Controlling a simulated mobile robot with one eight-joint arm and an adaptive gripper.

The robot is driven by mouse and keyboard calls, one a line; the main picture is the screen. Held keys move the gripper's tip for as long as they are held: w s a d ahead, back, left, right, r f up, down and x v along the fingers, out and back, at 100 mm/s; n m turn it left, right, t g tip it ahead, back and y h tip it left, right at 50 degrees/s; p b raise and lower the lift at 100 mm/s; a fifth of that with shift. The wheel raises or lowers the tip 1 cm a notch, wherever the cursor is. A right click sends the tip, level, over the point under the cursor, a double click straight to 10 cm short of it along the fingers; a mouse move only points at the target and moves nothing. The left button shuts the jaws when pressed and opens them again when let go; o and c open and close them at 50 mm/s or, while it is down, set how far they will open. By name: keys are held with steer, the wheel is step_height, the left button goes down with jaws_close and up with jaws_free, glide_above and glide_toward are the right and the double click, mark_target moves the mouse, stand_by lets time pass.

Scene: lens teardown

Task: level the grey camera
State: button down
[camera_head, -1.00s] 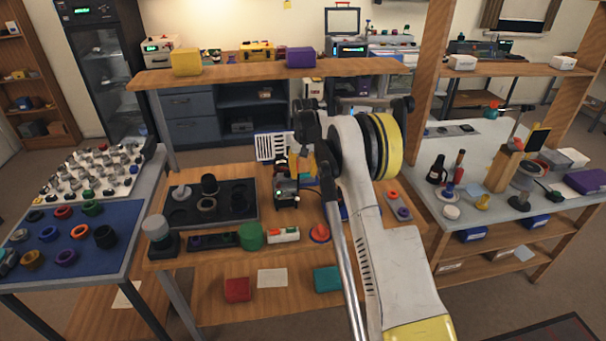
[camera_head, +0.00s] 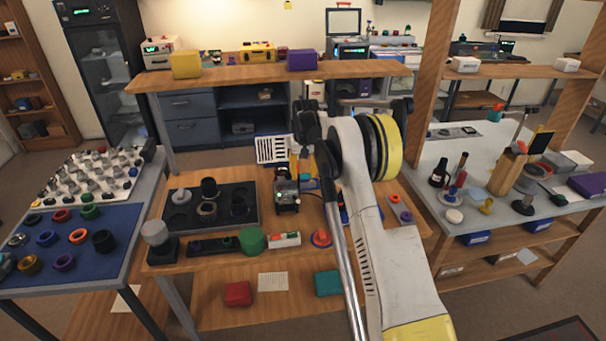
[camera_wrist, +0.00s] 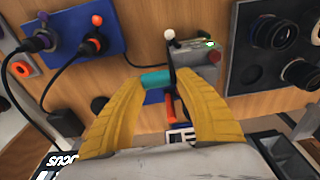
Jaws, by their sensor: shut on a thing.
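A small grey boxy device with a green light, which looks like the grey camera (camera_head: 287,195), stands on the middle of the wooden bench. In the wrist view a grey box with a green light and a red knob (camera_wrist: 202,66) sits just beyond my right finger. A dark rod with a white ball tip rises beside it. My gripper (camera_wrist: 160,80) has yellow fingers closed on a small teal piece (camera_wrist: 155,80). A red bar shows between the fingers, behind the teal piece. In the head view my arm hides most of the gripper. The camera's tilt is too small to judge.
A black tray (camera_head: 225,226) with lens parts lies left of the device. A green cylinder (camera_head: 252,240) and a red-topped part (camera_head: 321,238) stand near the bench's front edge. A blue panel (camera_wrist: 80,30) with cabled plugs lies on the other side of my gripper. A raised shelf (camera_head: 250,76) crosses behind.

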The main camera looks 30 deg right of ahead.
steer(key=shift+d, duration=0.4)
steer(key=c, duration=1)
jaws_free()
steer(key=shift+d, duration=0.1)
steer(key=shift+d+f, duration=0.1)
steer(key=shift+d, duration=0.05)
steer(key=shift+a, duration=0.25)
steer(key=shift+r, duration=0.3)
steer(key=r, duration=0.3)
steer(key=s+r, duration=0.1)
steer(key=r, duration=0.7)
steer(key=shift+s+a+r, duration=0.15)
steer(key=shift+a+r, duration=0.05)
